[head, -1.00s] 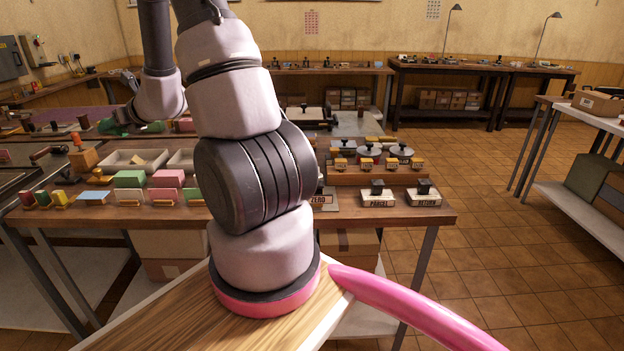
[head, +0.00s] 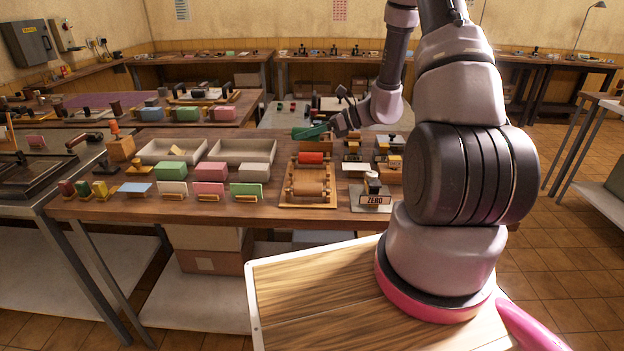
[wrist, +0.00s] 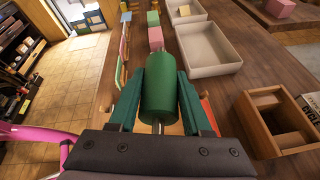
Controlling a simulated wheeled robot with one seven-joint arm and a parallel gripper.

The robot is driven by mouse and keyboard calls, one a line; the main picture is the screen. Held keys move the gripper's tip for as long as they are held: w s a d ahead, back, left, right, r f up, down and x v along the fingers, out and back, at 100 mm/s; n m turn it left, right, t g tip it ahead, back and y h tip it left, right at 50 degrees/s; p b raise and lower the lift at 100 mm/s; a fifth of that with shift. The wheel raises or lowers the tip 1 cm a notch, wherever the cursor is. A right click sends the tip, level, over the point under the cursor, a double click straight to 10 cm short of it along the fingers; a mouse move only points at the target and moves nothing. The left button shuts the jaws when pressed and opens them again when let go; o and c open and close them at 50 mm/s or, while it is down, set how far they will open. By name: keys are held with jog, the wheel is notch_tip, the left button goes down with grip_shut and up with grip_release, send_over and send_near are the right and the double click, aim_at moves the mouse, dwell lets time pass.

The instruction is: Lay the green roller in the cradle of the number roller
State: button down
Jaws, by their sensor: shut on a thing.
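The green roller (wrist: 162,88) is a dark green cylinder, held between the teal fingers of my gripper (wrist: 160,92) in the wrist view. In the head view my gripper (head: 308,132) is above the back of the table; the roller cannot be told from the fingers there. A wooden roller stand (head: 309,203) on the table holds a red roller (head: 312,157) at the back and a wooden roller (head: 309,182) in front. It lies just below and in front of my gripper. I cannot tell which part is the cradle. In the wrist view the fingers mostly hide the stand.
Two pale trays (head: 243,151) and several coloured blocks (head: 210,172) stand left of the stand. A ZERO stamp (head: 373,196) and other stamps are to its right. An open wooden box (wrist: 272,118) shows at right in the wrist view.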

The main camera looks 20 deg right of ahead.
aim_at(308, 181)
jog(key=shift+s+f+n+g+y, duration=0.3)
jog(key=shift+s+f+n+g, duration=0.55)
jog(key=shift+s, duration=0.25)
jog(key=shift+r, duration=0.1)
notch_tip(308, 181, down, 10)
jog(key=shift+r, duration=0.2)
jog(key=shift+a+f, duration=0.1)
jog(key=shift+f, duration=0.05)
jog(key=shift+f, duration=0.1)
jog(key=shift+c, duration=1.7)
grip_release()
